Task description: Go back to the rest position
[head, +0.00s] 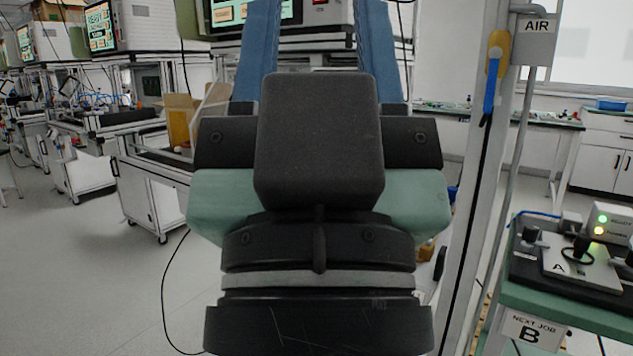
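My gripper (319,48) fills the middle of the head view, seen from behind. Its dark body and boxy housing face me, with pale green sides below. Two blue fingers rise from the body, wide apart, and run to the top edge of the picture. Their tips are cut off or hard to make out. I see nothing held between them; the gap shows a machine in the background. The housing hides the lower part of the gap.
At right, a grey post (481,190) with an AIR sign (537,26) and blue-handled tool (490,90) stands close. Beyond it is a green bench (570,312) with a fixture plate marked A (580,262). Workstations (140,170) line the left. Floor (90,270) at lower left is clear.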

